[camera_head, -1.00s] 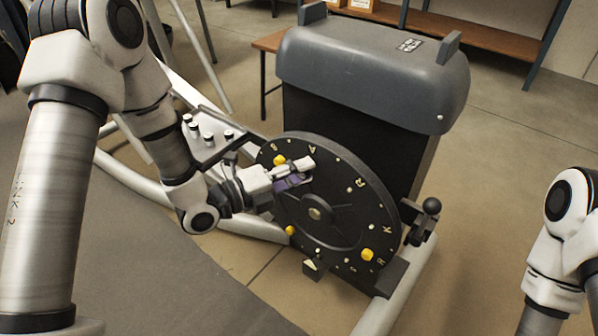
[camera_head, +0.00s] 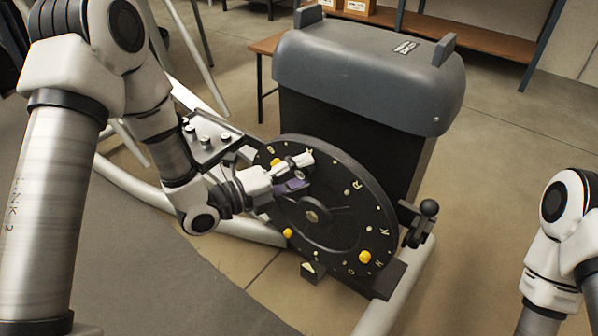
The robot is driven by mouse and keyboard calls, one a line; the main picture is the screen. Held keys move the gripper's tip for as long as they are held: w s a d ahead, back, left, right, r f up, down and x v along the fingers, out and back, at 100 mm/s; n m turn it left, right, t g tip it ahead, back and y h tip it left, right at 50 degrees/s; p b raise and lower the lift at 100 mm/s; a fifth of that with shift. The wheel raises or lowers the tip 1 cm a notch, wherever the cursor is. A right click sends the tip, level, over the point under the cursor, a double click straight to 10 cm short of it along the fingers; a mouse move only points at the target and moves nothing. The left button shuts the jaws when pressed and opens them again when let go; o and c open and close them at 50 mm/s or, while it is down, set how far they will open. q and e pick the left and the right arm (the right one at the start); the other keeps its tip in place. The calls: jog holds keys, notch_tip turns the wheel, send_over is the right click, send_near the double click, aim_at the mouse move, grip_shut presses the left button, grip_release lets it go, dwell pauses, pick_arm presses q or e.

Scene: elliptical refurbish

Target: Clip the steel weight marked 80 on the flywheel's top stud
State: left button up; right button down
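The black flywheel (camera_head: 345,215) stands tilted on the machine's front, with pale letters near its rim and several yellow round pieces on its face, such as the one at lower right (camera_head: 364,257). My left gripper (camera_head: 300,172) is at the flywheel's upper left face, close in front of it. A small silver-grey part and a purple part show at its fingers; I cannot tell whether it grips a weight or touches a stud. The mark 80 is not readable anywhere. My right gripper is out of the picture; only its arm shows at right.
A grey metal tray (camera_head: 222,152) with several small silver cylinders stands left of the flywheel. A grey-hooded housing (camera_head: 370,75) rises behind the wheel. A black-knobbed lever (camera_head: 428,208) is at its right. White frame tubes run along the floor. The floor at right is clear.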

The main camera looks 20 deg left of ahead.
pick_arm(q)
jog(key=v, duration=1.2)
dwell(0.5)
